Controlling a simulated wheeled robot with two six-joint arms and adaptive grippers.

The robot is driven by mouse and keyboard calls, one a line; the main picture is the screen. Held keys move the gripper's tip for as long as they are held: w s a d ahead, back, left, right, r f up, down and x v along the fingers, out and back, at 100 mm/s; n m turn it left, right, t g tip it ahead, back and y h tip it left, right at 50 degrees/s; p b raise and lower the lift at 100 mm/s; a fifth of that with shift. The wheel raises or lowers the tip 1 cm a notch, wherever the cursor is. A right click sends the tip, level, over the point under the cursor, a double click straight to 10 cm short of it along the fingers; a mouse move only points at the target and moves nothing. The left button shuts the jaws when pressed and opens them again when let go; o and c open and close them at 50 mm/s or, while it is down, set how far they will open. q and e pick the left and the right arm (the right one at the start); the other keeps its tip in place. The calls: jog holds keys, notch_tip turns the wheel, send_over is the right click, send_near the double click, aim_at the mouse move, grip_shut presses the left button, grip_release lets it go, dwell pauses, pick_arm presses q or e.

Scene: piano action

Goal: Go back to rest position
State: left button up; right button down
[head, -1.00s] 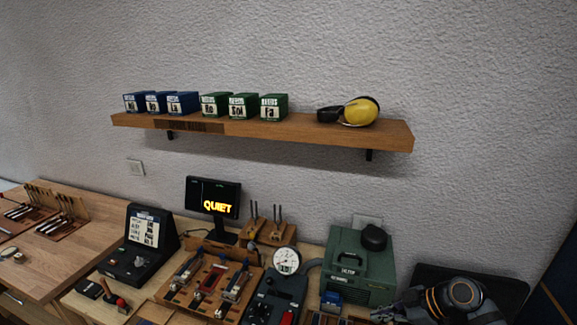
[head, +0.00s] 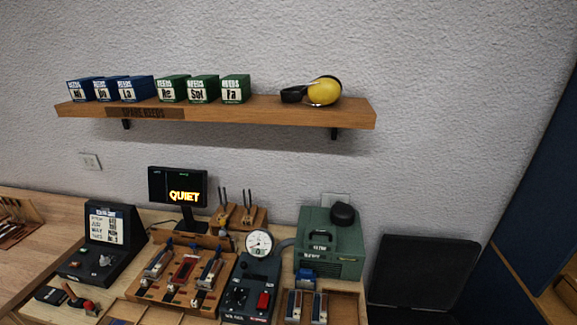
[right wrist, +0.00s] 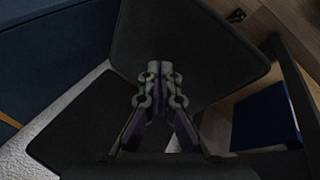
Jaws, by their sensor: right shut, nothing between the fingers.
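My right gripper (right wrist: 160,108) shows in the right wrist view with its fingers together and nothing between them. It is in front of a dark panel (right wrist: 185,40) that fills much of that view. Neither gripper shows in the head view now. My left gripper is out of view.
The workbench holds a wooden fixture (head: 180,290), a dark gauge box (head: 250,290), a green machine (head: 330,245) and a monitor reading QUIET (head: 178,190). A black open case (head: 420,275) stands at right. A shelf (head: 230,112) carries blue and green boxes and yellow ear muffs (head: 325,90).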

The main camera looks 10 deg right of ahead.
jog(key=s+d+f+g+h, duration=0.1)
jog(key=s+d, duration=0.2)
jog(key=s, duration=0.4)
jog(key=s+d+f+h, duration=0.1)
jog(key=s+d+f, duration=0.15)
jog(key=s, duration=0.45)
jog(key=s+a+f+m+y, duration=0.15)
jog(key=a+f, duration=0.25)
jog(key=a, duration=0.9)
jog(key=s+a+f+y, duration=0.2)
jog(key=a+f, duration=0.2)
jog(key=a, duration=0.8)
jog(key=s+a+f+m+y, duration=0.15)
jog(key=a+f, duration=0.25)
jog(key=a, duration=0.9)
notch_tip(320, 180, down, 6)
jog(key=d+n+b, duration=0.1)
jog(key=b, duration=0.5)
jog(key=shift+f+y, duration=0.15)
jog(key=shift+y, duration=0.25)
